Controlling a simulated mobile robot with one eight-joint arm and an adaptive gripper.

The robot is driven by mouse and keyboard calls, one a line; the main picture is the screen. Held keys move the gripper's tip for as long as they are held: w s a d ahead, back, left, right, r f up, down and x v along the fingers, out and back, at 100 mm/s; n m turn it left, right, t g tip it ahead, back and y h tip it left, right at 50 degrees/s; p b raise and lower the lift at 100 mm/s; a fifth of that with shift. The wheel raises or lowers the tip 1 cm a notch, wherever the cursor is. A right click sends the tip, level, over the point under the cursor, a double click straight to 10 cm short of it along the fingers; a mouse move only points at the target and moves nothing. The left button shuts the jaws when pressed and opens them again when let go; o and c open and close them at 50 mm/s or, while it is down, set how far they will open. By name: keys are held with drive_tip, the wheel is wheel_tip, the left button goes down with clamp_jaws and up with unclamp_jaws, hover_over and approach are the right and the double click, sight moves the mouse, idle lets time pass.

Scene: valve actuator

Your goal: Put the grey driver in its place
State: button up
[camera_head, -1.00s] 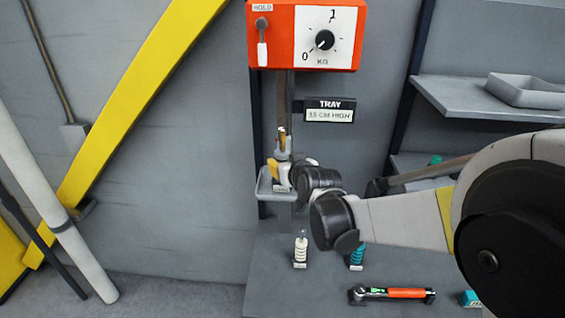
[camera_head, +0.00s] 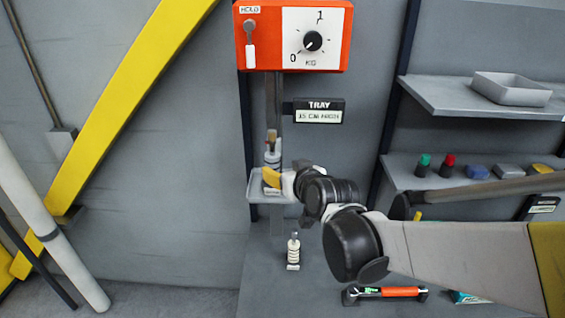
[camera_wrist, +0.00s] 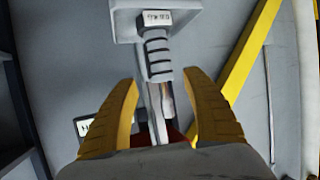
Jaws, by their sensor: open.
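The grey driver (camera_wrist: 157,55) stands on the small grey tray (camera_wrist: 126,28) below the orange box. Its ribbed grey handle shows in the wrist view, which is upside down. In the head view the driver (camera_head: 272,157) rises above my gripper (camera_head: 274,178), with a brownish tip on top. My gripper's yellow fingers (camera_wrist: 168,105) are apart, one each side of the driver's line in the wrist view. I cannot tell whether they touch it. In the head view the fingers are at the tray's height.
The orange box (camera_head: 265,35) has a HOLD lever and a KG dial (camera_head: 313,41). A TRAY display (camera_head: 318,111) hangs below. A white ribbed driver (camera_head: 293,252) stands on the bench near an orange-handled tool (camera_head: 392,292). Shelves at right hold a grey bin (camera_head: 511,88) and small coloured items.

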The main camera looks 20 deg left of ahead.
drive_tip(key=s+d+m+g+h, duration=0.15)
drive_tip(key=s+d, duration=0.25)
drive_tip(key=d, duration=0.4)
drive_tip(key=s+d+m+h, duration=0.1)
drive_tip(key=s+d+h, duration=0.15)
drive_tip(key=d, duration=0.55)
drive_tip(key=s+d+m+h, duration=0.1)
drive_tip(key=s+d, duration=0.4)
drive_tip(key=d, duration=0.3)
drive_tip(key=s+d+f+m+g+h, duration=0.2)
drive_tip(key=s+d+f+m+h, duration=0.1)
drive_tip(key=s+d, duration=0.9)
drive_tip(key=shift+f+m, duration=0.35)
drive_tip(key=shift+f, duration=0.35)
drive_tip(key=shift+s+a, duration=0.1)
drive_tip(key=shift+c, duration=0.4)
